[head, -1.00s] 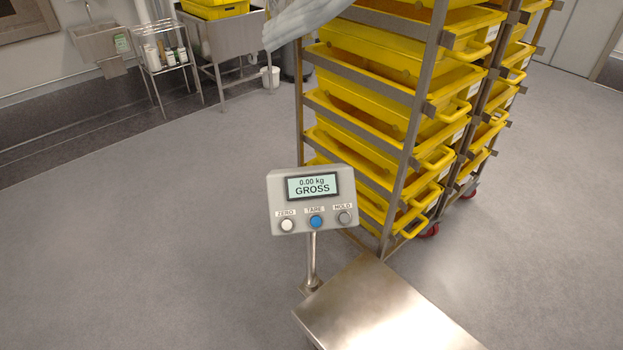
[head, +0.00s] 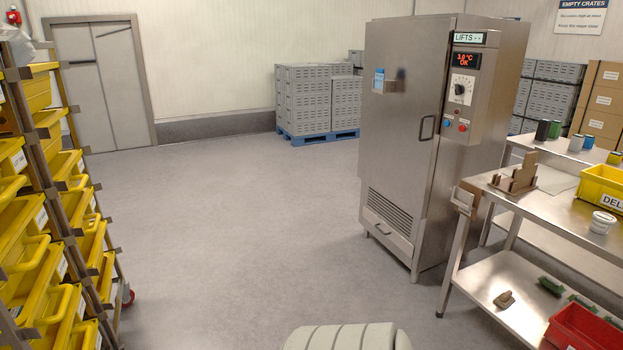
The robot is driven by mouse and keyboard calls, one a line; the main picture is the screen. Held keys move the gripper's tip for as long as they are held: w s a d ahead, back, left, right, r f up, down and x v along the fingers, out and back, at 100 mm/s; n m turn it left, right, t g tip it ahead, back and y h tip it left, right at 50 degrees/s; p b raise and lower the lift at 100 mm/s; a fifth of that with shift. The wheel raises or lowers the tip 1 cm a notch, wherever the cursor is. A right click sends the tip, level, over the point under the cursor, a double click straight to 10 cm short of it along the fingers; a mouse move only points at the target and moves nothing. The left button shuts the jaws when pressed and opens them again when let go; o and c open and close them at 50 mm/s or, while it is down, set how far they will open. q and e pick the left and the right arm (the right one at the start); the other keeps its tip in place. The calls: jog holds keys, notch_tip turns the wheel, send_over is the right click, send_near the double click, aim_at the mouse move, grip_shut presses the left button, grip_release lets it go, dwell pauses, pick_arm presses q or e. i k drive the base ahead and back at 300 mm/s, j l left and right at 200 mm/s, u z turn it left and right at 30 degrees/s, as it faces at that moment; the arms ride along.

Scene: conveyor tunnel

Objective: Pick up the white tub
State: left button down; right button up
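A small white tub (head: 602,222) stands upright on the steel table (head: 548,212) at the right edge of the head view, in front of a yellow crate (head: 603,188). It has a printed label on its side. Neither of my grippers is in view, so nothing shows of what they hold.
A tall steel cabinet (head: 400,130) with a lit control panel stands left of the table. A brown stand (head: 515,178) sits on the table and a red crate (head: 585,330) on its lower shelf. Racked yellow trays (head: 40,240) line the left. The middle floor is clear.

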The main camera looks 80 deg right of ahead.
aim_at(602, 223)
jog(key=z, duration=4.15)
